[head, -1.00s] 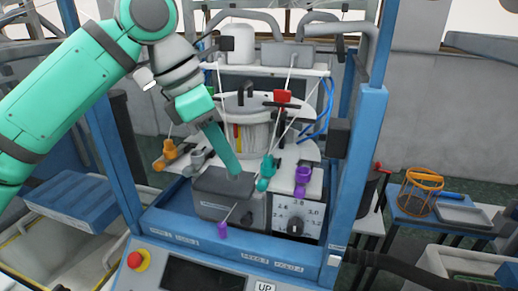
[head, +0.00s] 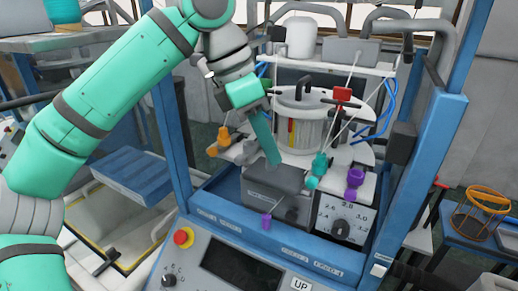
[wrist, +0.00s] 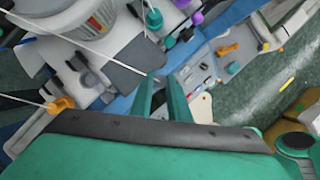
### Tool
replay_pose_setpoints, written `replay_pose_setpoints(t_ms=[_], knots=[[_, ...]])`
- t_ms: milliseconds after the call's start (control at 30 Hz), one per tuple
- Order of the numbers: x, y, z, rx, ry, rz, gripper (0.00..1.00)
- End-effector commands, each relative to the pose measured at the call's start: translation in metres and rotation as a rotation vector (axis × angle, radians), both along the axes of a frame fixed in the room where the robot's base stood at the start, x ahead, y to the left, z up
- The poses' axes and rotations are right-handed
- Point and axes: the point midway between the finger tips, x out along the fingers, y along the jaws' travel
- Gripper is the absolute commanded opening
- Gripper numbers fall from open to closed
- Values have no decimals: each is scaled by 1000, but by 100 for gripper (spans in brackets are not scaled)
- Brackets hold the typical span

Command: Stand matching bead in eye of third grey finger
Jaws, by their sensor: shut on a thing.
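My gripper (head: 274,161) points down over the dark grey block (head: 277,180) at the front of the machine. Its teal fingers are closed together; what they pinch is too small to make out. In the wrist view my gripper (wrist: 163,82) shows its tips close together, with a thin white line running towards them. Coloured clip-like pieces stand around the white plate: orange (head: 221,140), grey (head: 246,151), teal (head: 317,169) and purple (head: 354,181). I cannot tell which grey part is the third finger.
Blue posts (head: 425,165) frame the machine. A control panel (head: 240,265) with a red button (head: 183,237) lies in front. An orange wire basket (head: 481,210) stands at right.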

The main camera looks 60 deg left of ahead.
Motion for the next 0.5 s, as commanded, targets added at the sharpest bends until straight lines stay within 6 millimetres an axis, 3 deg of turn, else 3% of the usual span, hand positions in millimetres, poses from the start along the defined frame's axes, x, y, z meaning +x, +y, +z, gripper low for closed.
replay_pose_setpoints(t_ms=[300, 500], knots=[[22, 76, 16, 8, 27, 572, 0], [27, 116, 27, 8, 8, 896, 0]])
